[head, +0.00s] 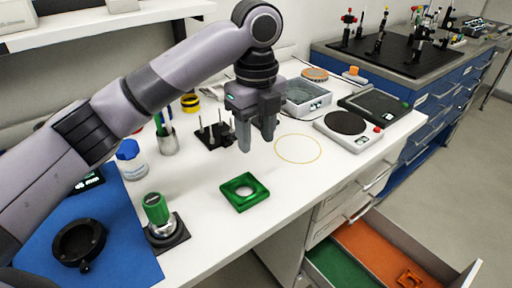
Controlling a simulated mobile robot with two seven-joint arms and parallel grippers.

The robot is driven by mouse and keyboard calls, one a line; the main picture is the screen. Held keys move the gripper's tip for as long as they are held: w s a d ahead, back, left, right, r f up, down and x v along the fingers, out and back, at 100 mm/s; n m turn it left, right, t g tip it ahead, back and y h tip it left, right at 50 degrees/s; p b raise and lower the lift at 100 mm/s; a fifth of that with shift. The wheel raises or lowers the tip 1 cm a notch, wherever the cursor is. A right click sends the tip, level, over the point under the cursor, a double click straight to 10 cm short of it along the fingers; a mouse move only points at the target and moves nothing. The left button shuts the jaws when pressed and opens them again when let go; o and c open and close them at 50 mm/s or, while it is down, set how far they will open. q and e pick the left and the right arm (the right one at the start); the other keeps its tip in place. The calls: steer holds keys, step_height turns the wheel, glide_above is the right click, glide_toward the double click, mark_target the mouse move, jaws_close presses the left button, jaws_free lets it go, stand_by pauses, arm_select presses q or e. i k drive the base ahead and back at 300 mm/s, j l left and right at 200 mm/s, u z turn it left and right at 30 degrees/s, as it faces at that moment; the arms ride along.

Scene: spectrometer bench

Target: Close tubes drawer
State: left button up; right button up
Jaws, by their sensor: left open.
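The open drawer (455,281) is at the lower right, pulled out from the bench's drawer unit. Its floor shows a green area (340,268) and an orange area (372,248), with a small orange part (410,278) lying inside. Closed drawer fronts (335,203) sit above it. My left gripper (256,142) hangs over the white bench top, fingers down and apart, with nothing between them. It is well above and to the left of the drawer. My right gripper is not in view.
On the bench are a green square holder (244,191), a green-capped device (157,210), a hot plate (348,130) and a black pin stand (215,135). A blue mat (120,215) lies at left. Blue cabinets (425,115) stand at right, with open floor (450,190) in front.

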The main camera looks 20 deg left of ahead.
mark_target(381, 268)
steer(key=k, duration=1)
